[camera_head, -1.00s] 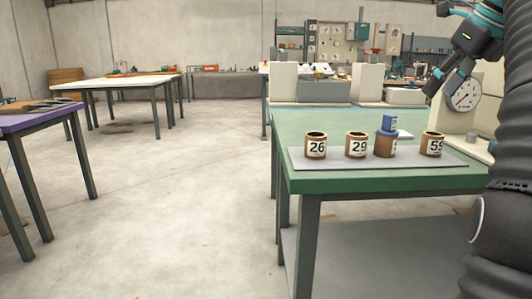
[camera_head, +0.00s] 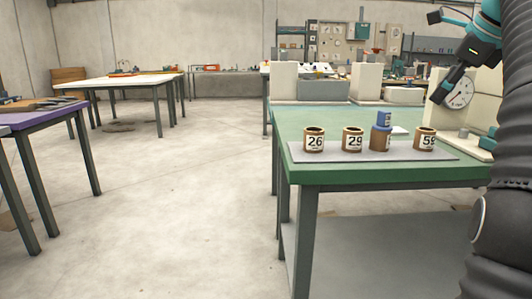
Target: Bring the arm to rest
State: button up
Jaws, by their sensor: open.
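My gripper (camera_head: 446,88) is at the upper right of the head view, dark with teal parts. It is raised above the green table and in front of a white round dial. The jaws are open, and I see nothing held between them. The rest of my arm runs up the right edge and partly leaves the picture.
The dial (camera_head: 460,94) stands behind.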

jog(key=w+d+f+n+h, duration=0.1)
jog(key=w+d+f+n, duration=0.2)
jog(key=f+n, duration=0.45)
jog(key=s+a+f+n+g, duration=0.1)
jog(key=s+a+f+n, duration=0.25)
jog(key=f+n, duration=0.4)
jog(key=s+a+f+n, duration=0.5)
jog(key=s+a+f, duration=0.5)
jog(key=s+f, duration=0.1)
jog(key=s+a+f+n, duration=0.6)
jog(key=s+a+f, duration=0.4)
jog(key=s, duration=0.4)
jog(key=shift+s+a+f+h, duration=0.15)
jog(key=shift+a+f+h, duration=0.15)
jog(key=shift+f, duration=0.15)
